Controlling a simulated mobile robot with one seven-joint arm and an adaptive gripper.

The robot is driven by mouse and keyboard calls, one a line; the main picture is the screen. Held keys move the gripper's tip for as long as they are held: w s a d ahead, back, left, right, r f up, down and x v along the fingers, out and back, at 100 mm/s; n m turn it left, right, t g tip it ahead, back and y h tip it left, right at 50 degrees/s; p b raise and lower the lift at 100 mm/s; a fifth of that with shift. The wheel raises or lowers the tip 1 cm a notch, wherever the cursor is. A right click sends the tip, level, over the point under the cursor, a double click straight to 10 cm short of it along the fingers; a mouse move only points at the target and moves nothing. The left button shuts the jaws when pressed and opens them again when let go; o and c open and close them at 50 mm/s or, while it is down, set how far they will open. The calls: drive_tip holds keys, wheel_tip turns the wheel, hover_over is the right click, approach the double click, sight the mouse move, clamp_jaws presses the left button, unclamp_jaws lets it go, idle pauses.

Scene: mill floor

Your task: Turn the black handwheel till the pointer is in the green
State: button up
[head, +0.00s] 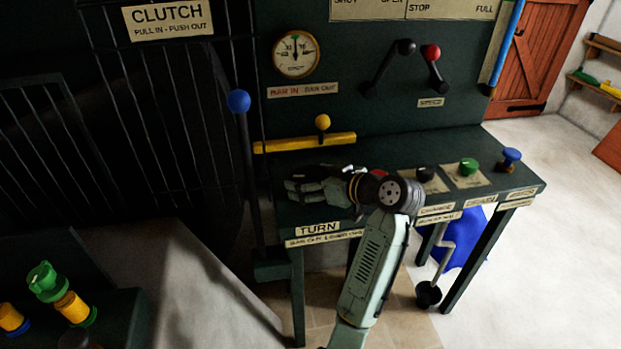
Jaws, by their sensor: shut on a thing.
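My gripper (300,188) reaches leftward low over the dark green bench, just behind the TURN label (318,229). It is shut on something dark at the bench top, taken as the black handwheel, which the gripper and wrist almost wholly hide. How the fingers sit on its rim cannot be told. The round dial (296,55) hangs on the panel above, with a white face and a brass rim. Its dark pointer stands near the top of the face.
A yellow bar (305,142) with a yellow knob lies behind my gripper. A blue-knobbed lever (239,102) stands left of the bench. Black, green (468,167) and blue (510,158) knobs stand on the bench to the right. Black and red levers are on the panel above.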

drive_tip(key=o, duration=1.1)
drive_tip(key=v, duration=1.2)
